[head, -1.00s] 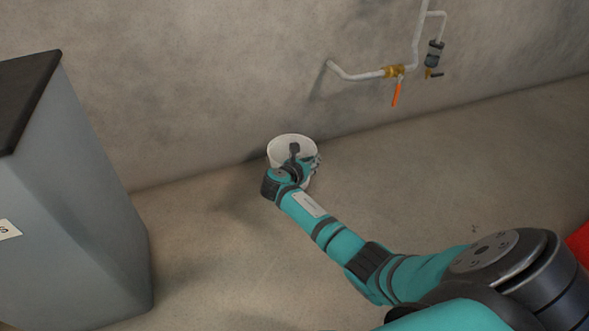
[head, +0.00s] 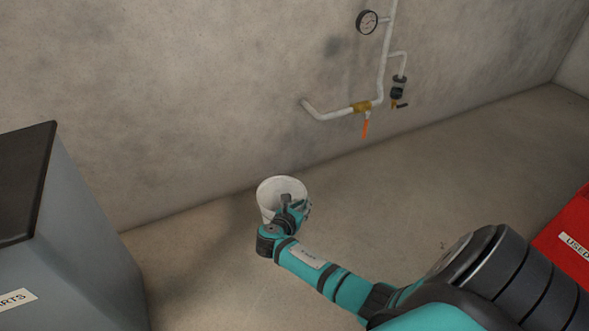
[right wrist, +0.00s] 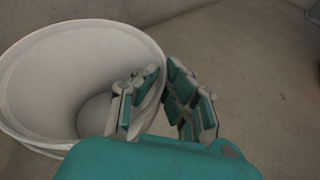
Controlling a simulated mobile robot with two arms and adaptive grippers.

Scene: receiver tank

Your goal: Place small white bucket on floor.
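The small white bucket (head: 268,197) is near the foot of the wall in the head view, its opening facing up toward the camera. My right gripper (head: 292,203) is at the bucket's right side. In the right wrist view the bucket (right wrist: 40,85) fills the left part and looks empty. The right gripper (right wrist: 163,85) has one finger inside the bucket and the other outside, closed on the rim between them. Whether the bucket's bottom touches the floor (head: 400,210) is hidden. My left gripper is not in view.
A grey cabinet (head: 75,240) with a dark top stands at the left. A red container (head: 570,240) is at the right edge. A pipe (head: 335,113) with an orange-handled valve (head: 366,122) and a gauge (head: 367,22) is on the wall. The floor right of the bucket is clear.

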